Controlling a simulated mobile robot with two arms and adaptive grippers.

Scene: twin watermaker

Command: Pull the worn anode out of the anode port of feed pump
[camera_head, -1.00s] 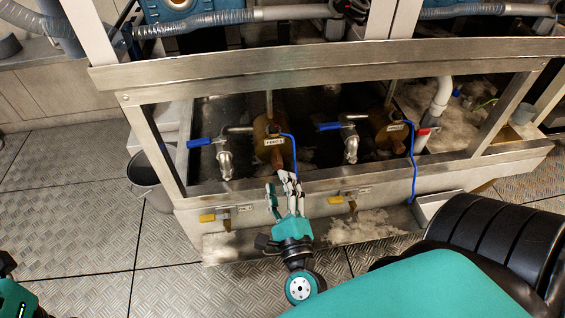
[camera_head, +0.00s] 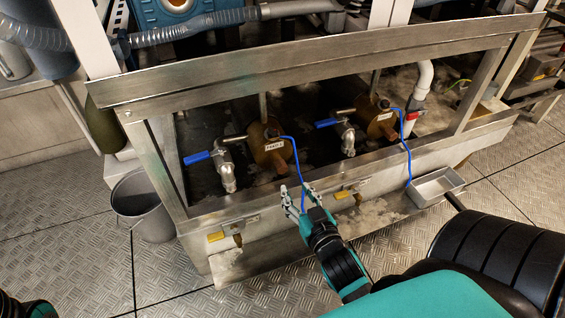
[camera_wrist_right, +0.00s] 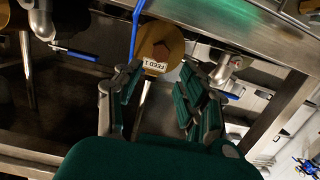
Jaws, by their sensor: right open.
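The bronze feed pump labelled FEED 1 (camera_head: 268,145) sits in the left part of the steel-framed bay, with a blue cable from its top. A brown stub (camera_head: 281,165) points out of its front; I cannot tell whether this is the worn anode or its port. My right gripper (camera_head: 298,190) is open and empty at the bay's front rim, below and in front of this pump. In the right wrist view the pump (camera_wrist_right: 152,48) with its label lies beyond the open fingers (camera_wrist_right: 160,88).
A second bronze pump (camera_head: 378,120) stands to the right. Blue-handled valves (camera_head: 224,165) sit beside the pumps. The steel front rim (camera_head: 240,203) and upper beam (camera_head: 320,62) bound the opening. A grey bucket (camera_head: 145,205) stands left, a metal tray (camera_head: 436,187) right.

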